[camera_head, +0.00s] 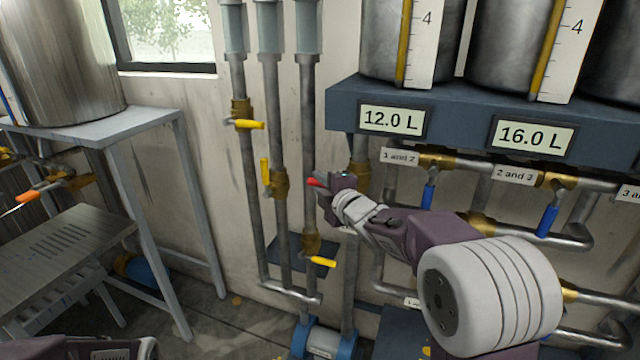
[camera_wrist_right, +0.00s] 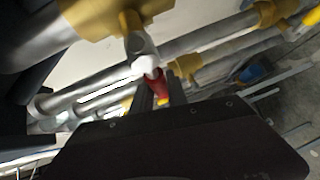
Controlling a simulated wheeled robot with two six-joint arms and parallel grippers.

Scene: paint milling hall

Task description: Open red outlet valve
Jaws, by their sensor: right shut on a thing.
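The red outlet valve handle (camera_head: 316,183) shows as a small red tip just left of my right gripper (camera_head: 335,185) in the head view. In the right wrist view the red handle (camera_wrist_right: 156,84) hangs from a brass valve body (camera_wrist_right: 105,18), between the fingers of my right gripper (camera_wrist_right: 160,95). The gripper is shut on it. The brass body (camera_head: 360,174) is partly hidden behind the gripper in the head view. The handle's full angle is hard to tell. A part of my left arm shows at the bottom left; its fingers are not visible.
Vertical pipes with yellow-handled valves (camera_head: 250,124) stand left of my right gripper. Blue-handled valves (camera_head: 428,196) hang at the right under a dark shelf (camera_head: 455,108) with tanks. A metal table (camera_head: 110,123) is at the left. A blue pump (camera_head: 322,340) sits low in the middle.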

